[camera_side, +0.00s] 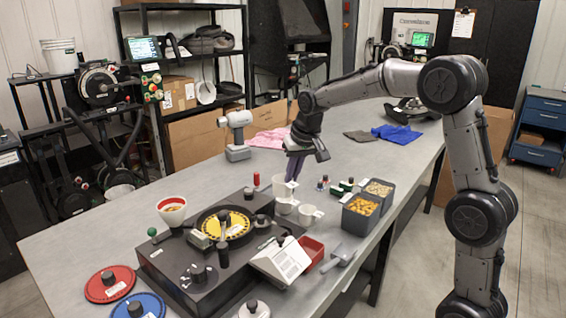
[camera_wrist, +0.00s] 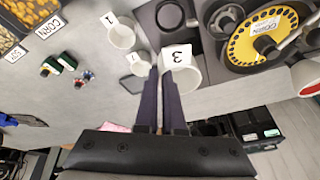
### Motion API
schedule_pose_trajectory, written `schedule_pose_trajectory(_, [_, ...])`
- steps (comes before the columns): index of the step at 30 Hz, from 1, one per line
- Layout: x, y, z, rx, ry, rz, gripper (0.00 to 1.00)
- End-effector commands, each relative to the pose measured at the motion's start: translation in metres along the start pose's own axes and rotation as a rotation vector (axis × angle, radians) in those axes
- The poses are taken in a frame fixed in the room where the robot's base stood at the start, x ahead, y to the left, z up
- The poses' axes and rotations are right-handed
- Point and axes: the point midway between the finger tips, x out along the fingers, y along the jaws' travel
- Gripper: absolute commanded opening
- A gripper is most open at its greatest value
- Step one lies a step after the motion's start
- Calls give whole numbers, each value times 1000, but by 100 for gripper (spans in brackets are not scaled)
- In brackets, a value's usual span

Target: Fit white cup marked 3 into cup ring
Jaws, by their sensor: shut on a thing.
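The white cup marked 3 (camera_wrist: 186,78) is at my fingertips, its label up in the wrist view. My gripper (camera_wrist: 162,72) is shut on its near edge; the exact grip point is partly hidden by the fingers. In the side view my gripper (camera_side: 293,178) points down and the cup (camera_side: 280,188) shows pale below it, near the metering machine's back edge. Whether it clears the table is hard to tell. A dark ring (camera_wrist: 170,15), apparently the cup ring, lies on the machine beyond the cup. It looks empty.
Two other white cups (camera_wrist: 121,37) (camera_wrist: 138,63) stand beside it. The machine (camera_side: 180,262) carries a yellow seed disc (camera_side: 222,224) and a white funnel (camera_side: 171,211). Grain bins (camera_side: 360,207) stand to the right. A cordless tool (camera_side: 237,135) stands behind.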

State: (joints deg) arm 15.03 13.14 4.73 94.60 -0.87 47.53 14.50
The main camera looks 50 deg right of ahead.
Motion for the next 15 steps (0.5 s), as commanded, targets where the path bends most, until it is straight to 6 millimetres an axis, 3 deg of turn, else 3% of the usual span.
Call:
schedule_pose_trajectory(6, [36,3,15,0,-4,1,0])
schedule_pose_trajectory(15, [54,4,21,0,-1,0,0])
